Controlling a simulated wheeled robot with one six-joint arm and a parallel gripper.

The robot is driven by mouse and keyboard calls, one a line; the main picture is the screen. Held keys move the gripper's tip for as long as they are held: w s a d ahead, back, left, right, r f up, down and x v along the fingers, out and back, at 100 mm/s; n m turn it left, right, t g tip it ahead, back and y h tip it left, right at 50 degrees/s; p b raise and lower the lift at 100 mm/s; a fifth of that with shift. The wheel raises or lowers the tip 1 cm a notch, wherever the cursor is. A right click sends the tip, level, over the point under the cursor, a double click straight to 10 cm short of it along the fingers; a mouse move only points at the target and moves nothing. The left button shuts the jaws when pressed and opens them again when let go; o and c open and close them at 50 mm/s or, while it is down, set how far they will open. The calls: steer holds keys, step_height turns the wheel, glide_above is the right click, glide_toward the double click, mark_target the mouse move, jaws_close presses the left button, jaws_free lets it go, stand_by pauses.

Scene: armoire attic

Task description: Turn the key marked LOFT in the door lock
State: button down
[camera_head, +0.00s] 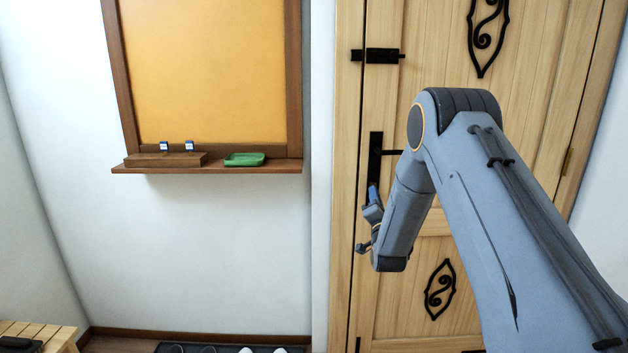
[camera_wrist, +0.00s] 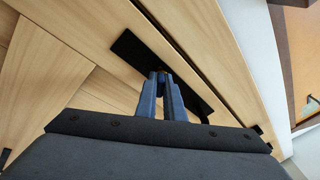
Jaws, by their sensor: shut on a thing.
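The wooden door (camera_head: 440,230) has a tall black lock plate (camera_head: 375,150) with a handle (camera_head: 391,152) on its left side. My gripper (camera_head: 373,192) is at the lower end of this plate. In the wrist view the narrow blue fingers of my gripper (camera_wrist: 161,78) are close together and point at the black plate (camera_wrist: 133,46). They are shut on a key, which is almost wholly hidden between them. Its label and the keyhole cannot be seen, so I cannot tell how far the key is in or how it is turned.
Two small blue-and-white tags (camera_head: 189,146) stand in a wooden block (camera_head: 150,160) on the wall shelf (camera_head: 213,170), beside a green tray (camera_head: 244,159). A black bolt (camera_head: 380,55) is above the lock. Shoes (camera_head: 247,350) and a bench (camera_head: 40,332) are low down.

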steer(key=m, duration=0.4)
steer(key=shift+b, duration=0.35)
steer(key=c, duration=1.8)
jaws_free()
steer(key=shift+s, duration=0.1)
steer(key=s+n+g+p, duration=0.3)
steer(key=s+n+g, duration=0.4)
steer(key=s, duration=1.9)
steer(key=s+n+g+p, duration=0.4)
steer(key=s+g, duration=0.9)
steer(key=s, duration=1.4)
steer(key=n, duration=0.3)
steer(key=shift+s+a+r+n+g+y, duration=0.15)
steer(key=shift+s+r+n+g+y, duration=0.1)
steer(key=shift+n+g+y, duration=0.15)
